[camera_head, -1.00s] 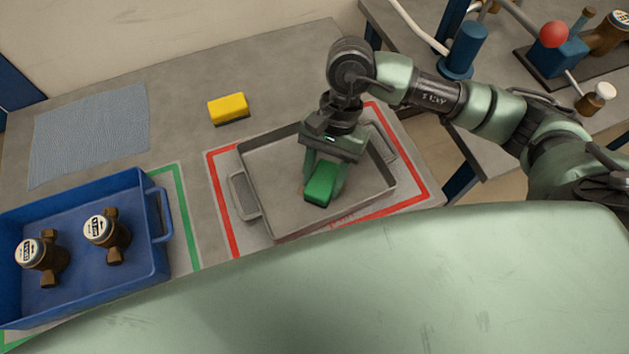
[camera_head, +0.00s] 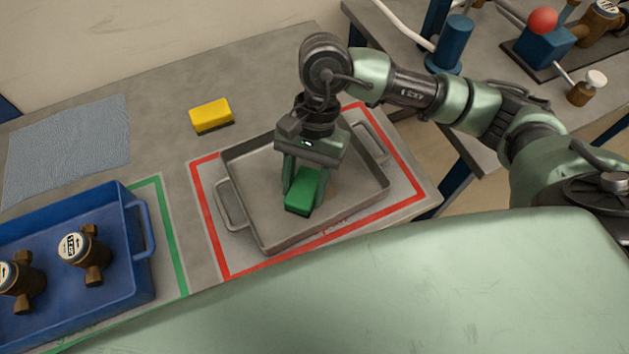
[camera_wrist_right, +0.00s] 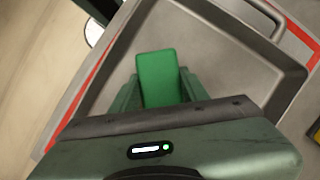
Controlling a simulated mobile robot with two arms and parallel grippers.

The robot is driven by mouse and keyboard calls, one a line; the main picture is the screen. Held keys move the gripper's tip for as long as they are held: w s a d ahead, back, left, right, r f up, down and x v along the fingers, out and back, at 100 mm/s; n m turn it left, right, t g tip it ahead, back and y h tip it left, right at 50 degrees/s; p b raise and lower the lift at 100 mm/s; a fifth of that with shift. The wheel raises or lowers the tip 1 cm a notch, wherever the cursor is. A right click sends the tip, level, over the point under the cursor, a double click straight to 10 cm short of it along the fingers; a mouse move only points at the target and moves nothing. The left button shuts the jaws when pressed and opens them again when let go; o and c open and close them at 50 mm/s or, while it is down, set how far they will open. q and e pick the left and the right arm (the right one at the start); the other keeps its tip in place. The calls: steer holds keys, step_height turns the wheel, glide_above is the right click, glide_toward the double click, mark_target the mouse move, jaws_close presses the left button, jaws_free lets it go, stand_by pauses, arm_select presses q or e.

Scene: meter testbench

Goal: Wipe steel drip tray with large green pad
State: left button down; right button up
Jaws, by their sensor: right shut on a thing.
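The steel drip tray (camera_head: 354,208) is a shallow grey tray with a handle at each end, lying inside a red outline on the bench. My right gripper (camera_head: 303,195) is over the inside of the tray and shut on the large green pad (camera_head: 298,204). The pad is low, at the tray floor; I cannot tell if it touches. In the right wrist view the green pad (camera_wrist_right: 158,78) sits between the fingers of the gripper (camera_wrist_right: 160,95), with bare tray floor (camera_wrist_right: 215,60) around it. My left gripper is not in view.
A yellow sponge (camera_head: 211,115) lies behind the tray on the bench. A blue bin (camera_head: 142,275) with brass meters (camera_head: 85,253) stands at the left, a grey-blue cloth (camera_head: 65,150) behind it. A second bench with a blue cylinder (camera_head: 450,45) is at the upper right.

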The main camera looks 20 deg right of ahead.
steer(key=shift+s+a+f, duration=0.1)
steer(key=shift+s+f, duration=0.05)
steer(key=shift+f, duration=0.05)
steer(key=shift+r+p, duration=0.9)
steer(key=shift+r, duration=2.2)
steer(key=shift+r, duration=1.5)
